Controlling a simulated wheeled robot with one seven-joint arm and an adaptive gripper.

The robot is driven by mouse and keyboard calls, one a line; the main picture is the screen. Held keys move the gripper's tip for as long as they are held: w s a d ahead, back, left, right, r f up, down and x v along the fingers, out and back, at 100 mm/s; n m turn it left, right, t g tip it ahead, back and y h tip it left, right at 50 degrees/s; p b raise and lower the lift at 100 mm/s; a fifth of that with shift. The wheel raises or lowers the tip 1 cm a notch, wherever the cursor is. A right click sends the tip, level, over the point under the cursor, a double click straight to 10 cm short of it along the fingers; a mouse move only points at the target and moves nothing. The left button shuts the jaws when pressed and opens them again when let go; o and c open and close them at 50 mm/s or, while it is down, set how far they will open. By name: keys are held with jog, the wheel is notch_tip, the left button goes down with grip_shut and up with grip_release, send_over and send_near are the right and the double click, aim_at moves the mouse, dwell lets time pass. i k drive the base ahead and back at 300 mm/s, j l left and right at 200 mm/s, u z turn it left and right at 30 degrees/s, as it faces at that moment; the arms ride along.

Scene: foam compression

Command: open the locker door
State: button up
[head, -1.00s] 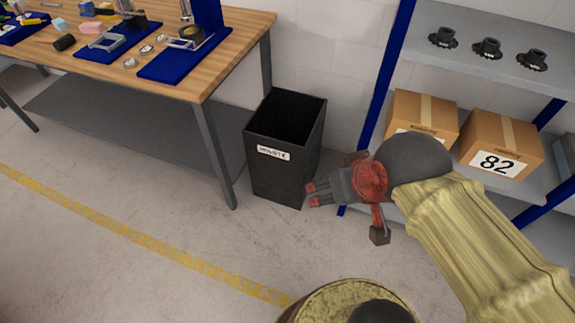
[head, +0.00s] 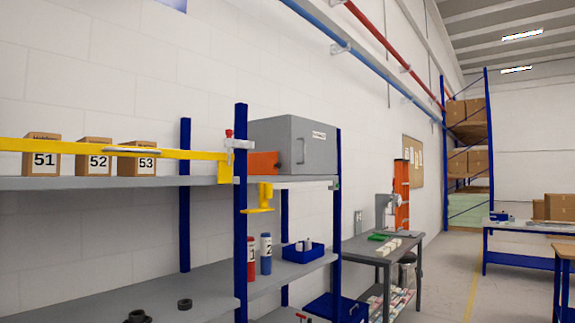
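The door looks shut. A blue rack post stands close in front of the locker's left side, and an orange block (head: 262,163) covers part of its lower left. My gripper is not in view.
A yellow bar (head: 60,147) crosses the upper shelf in front of boxes 51, 52 and 53 (head: 134,160). Red and blue cylinders (head: 265,254) and a blue bin (head: 303,252) stand below the locker. A grey workbench (head: 370,250) is to the right. Open floor lies farther right.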

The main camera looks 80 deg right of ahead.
aim_at(313, 145)
jog(key=z, duration=3.1)
jog(key=i+l, duration=0.2)
jog(key=i, duration=0.25)
jog(key=i+l+z, duration=0.15)
jog(key=i, duration=0.3)
jog(key=l, duration=0.1)
